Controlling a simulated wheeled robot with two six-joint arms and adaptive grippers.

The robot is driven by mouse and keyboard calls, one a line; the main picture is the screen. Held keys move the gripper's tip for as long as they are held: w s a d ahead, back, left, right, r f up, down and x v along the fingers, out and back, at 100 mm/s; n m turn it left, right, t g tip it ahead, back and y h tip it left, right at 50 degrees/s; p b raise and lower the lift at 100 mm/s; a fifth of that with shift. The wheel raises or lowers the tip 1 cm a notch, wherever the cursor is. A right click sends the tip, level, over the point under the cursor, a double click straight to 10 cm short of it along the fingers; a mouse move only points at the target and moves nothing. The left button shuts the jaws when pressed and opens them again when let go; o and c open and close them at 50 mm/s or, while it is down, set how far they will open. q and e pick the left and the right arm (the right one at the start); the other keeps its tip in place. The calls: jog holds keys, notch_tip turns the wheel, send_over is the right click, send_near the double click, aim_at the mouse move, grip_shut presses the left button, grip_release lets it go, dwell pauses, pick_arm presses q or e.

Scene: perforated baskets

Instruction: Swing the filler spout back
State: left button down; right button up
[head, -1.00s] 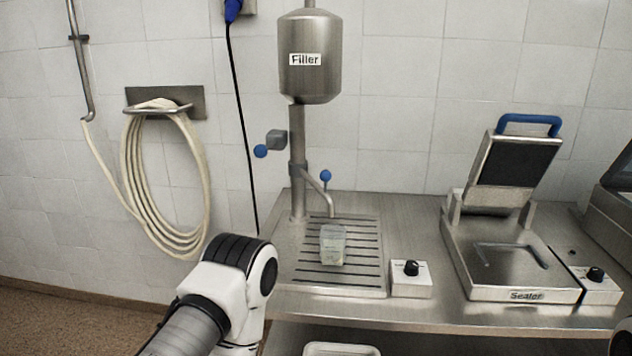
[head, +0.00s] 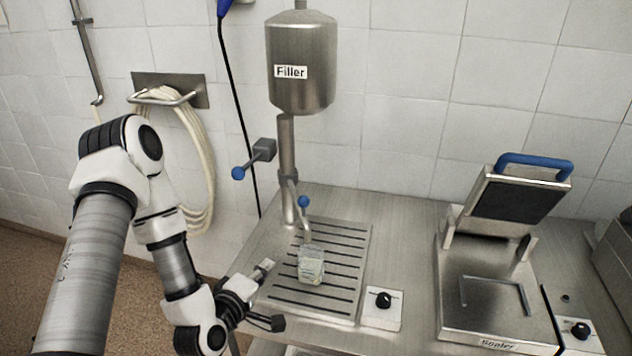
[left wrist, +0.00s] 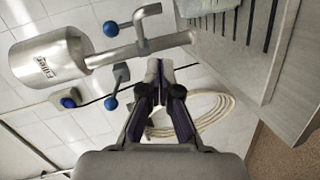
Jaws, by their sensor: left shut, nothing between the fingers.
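The steel filler (head: 300,65) stands at the back, its tank on a post. Its thin bent spout (head: 306,232) has a blue ball knob (head: 303,202) and ends close above and behind a clear cup (head: 311,268) on the slotted drip tray (head: 345,240). In the left wrist view the spout (left wrist: 145,38) and its blue knob (left wrist: 111,29) show beyond the fingers, up and to the left. My left gripper (head: 266,265) is shut and empty, left of the cup by the tray's left edge, apart from the spout. My right gripper is out of view.
A grey block with a blue-knobbed lever (head: 238,173) sticks out left of the post. A control box (head: 383,305) stands right of the tray. The open sealer (head: 490,285) is farther right. A coiled hose (head: 200,160) hangs on the wall behind my left arm.

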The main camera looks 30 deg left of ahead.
pick_arm(q)
notch_tip(320, 180, up, 9)
jog(key=a+n+y+p, duration=0.1)
jog(key=a+n+p, duration=0.1)
jog(key=a+p, duration=0.1)
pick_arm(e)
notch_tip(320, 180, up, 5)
pick_arm(q)
jog(key=d+b+x, duration=0.3)
jog(key=b+x, duration=0.9)
jog(key=x, duration=0.2)
jog(key=shift+w+d+t, duration=0.2)
jog(key=shift+w+t, duration=0.1)
jog(key=shift+w, duration=0.05)
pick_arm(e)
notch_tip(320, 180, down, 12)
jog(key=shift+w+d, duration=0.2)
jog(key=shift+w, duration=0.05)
